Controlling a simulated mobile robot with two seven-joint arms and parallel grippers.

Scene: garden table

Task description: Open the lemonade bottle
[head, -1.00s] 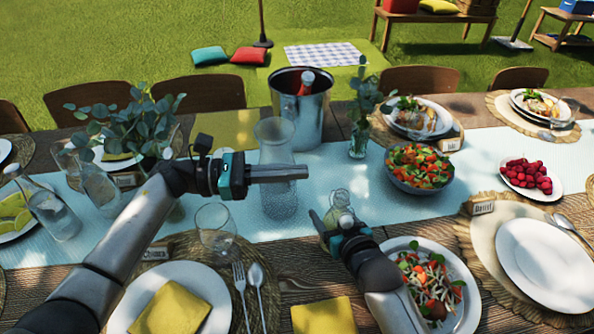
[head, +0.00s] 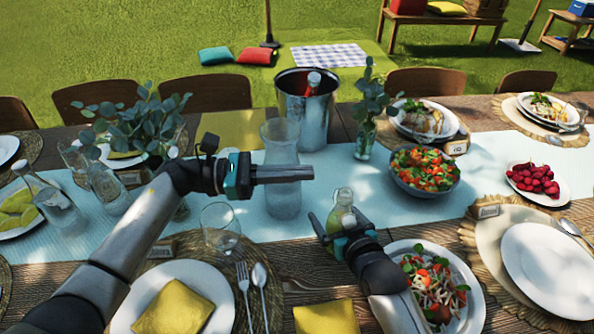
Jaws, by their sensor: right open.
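A small clear bottle with pale yellow contents, seemingly the lemonade bottle (head: 343,204), stands upright on the blue runner in the head view. My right gripper (head: 338,222) is open at the bottle's near side. Its fingers reach toward the bottle's lower part, and the hand hides the base. I cannot tell whether they touch it. My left gripper (head: 312,174) points right, above and to the left of the bottle, in front of a tall glass carafe (head: 281,205). Its fingers overlap edge-on, so its opening does not show. Nothing shows in it.
A metal ice bucket (head: 306,110) stands behind the carafe. A salad bowl (head: 425,192) is right of the bottle, and a plate of salad (head: 470,305) lies beside my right arm. A stemmed glass (head: 221,222) stands below my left gripper.

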